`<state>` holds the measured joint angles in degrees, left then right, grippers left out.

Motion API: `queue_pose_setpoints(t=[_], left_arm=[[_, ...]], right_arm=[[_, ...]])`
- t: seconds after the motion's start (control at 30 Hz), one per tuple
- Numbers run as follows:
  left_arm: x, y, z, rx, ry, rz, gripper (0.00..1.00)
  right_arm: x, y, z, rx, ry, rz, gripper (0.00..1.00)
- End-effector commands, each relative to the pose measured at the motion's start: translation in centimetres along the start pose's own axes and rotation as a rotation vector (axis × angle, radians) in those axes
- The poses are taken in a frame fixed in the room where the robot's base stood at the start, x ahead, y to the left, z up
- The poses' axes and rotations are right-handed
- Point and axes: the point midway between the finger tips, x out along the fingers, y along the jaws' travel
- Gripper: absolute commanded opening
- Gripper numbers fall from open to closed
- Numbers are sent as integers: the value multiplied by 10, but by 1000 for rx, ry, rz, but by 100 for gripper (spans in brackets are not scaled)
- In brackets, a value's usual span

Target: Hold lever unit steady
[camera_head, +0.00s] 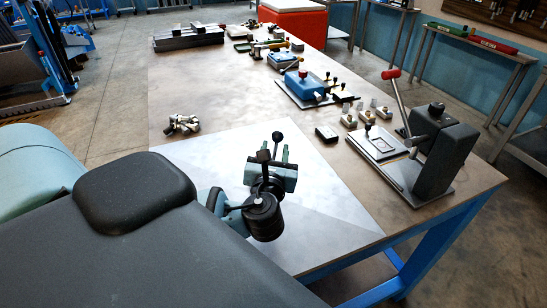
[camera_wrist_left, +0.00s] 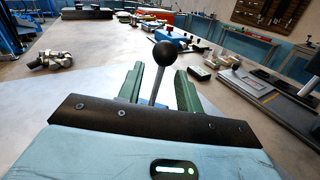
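A lever with a black ball knob (camera_head: 277,135) on a thin metal rod stands up at my left gripper, above the pale sheet on the bench. In the left wrist view the knob (camera_wrist_left: 163,53) and rod rise between the two green fingers of my left gripper (camera_wrist_left: 160,82). The fingers are apart, with a visible gap on each side of the rod. In the head view the left gripper (camera_head: 286,152) is low over the bench. My right gripper is not in view.
A dark press with a red-knobbed lever (camera_head: 432,150) stands near the bench's right edge. Small blocks (camera_head: 348,119) and a blue device (camera_head: 303,84) stand further back.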

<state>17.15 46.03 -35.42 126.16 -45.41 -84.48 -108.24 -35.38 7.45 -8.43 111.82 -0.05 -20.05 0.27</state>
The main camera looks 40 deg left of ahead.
Motion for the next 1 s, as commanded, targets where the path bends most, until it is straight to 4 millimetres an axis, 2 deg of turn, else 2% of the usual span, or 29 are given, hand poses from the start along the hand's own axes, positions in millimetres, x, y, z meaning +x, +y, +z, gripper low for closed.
queue_pose_setpoints(t=[0.1, 0.3, 0.5, 0.73, 1.0], left_arm=[[19, 0, 1, 0, -3, 2, 36], [40, 0, 1, 0, -3, 1, 36], [48, 0, 1, -1, -2, -1, 36], [49, 0, 0, -1, -1, -1, 36], [48, 0, 0, -1, -1, -1, 0]], right_arm=[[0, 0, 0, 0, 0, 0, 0], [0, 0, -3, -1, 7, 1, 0], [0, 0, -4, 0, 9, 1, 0], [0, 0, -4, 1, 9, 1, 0], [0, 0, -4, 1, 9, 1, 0]])
